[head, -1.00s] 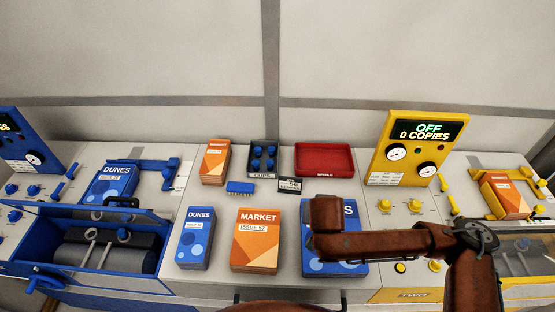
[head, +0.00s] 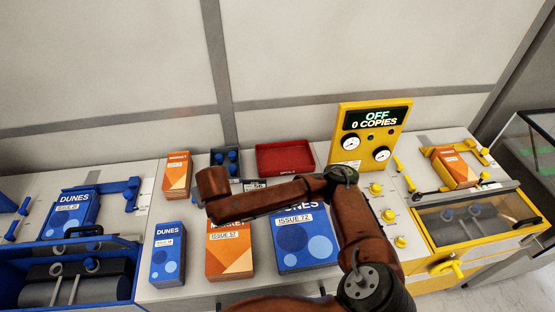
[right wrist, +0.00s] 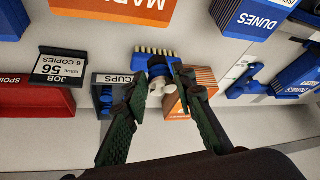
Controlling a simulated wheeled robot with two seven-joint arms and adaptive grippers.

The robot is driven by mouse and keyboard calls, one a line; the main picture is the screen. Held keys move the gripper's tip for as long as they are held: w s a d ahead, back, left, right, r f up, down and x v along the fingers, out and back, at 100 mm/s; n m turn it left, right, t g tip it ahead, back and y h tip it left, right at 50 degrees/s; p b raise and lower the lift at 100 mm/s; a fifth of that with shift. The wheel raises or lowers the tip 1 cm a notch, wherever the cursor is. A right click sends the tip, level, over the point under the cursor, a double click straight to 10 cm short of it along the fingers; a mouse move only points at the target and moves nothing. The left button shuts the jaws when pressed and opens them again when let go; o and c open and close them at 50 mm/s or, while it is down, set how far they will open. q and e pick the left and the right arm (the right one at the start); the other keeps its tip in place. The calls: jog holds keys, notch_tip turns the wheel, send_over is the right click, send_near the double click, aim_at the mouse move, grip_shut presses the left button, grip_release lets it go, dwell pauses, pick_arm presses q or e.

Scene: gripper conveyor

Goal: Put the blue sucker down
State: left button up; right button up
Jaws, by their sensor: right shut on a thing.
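In the right wrist view my right gripper (right wrist: 160,76) is shut on the blue sucker (right wrist: 159,71), a small piece with a pale cup and blue part between the fingertips. How high it is above the table I cannot tell. The dark tray labelled CUPS (right wrist: 110,79) is just left of the fingertips there. In the head view the CUPS tray (head: 217,161) stands at the back with blue suckers in it. My right wrist covers the area in front of it and hides the gripper and held sucker. My left gripper is not in view.
The red spoils tray (head: 285,158) and the job card (right wrist: 60,66) are beside the CUPS tray. Orange and blue booklet stacks, such as the small Dunes stack (head: 168,254), crowd the table. A yellow machine (head: 375,135) stands right.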

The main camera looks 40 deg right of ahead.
jog(key=w+d+r+p, duration=0.1)
jog(key=w+d, duration=0.1)
jog(key=d, duration=1.1)
jog(key=w+d+r+p, duration=0.1)
jog(key=w+d+p, duration=0.1)
jog(key=d, duration=1.2)
jog(key=shift+m, duration=0.4)
jog(key=d+f, duration=0.2)
jog(key=d, duration=0.2)
jog(key=d+f, duration=0.3)
jog(key=d, duration=0.1)
jog(key=d+f+p, duration=0.1)
jog(key=d+f, duration=0.2)
jog(key=d, duration=0.1)
jog(key=shift+w+d, duration=0.1)
jog(key=shift+d, duration=0.25)
jog(key=shift+d+f, duration=0.55)
jog(key=shift+f, duration=0.15)
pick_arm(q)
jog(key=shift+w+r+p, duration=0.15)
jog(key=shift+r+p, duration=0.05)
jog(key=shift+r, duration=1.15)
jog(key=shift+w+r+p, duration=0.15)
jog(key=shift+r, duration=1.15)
pick_arm(e)
jog(key=shift+d+f, duration=0.15)
jog(key=shift+f, duration=1.55)
jog(key=o, duration=1)
jog(key=shift+f, duration=0.15)
jog(key=shift+o, duration=0.5)
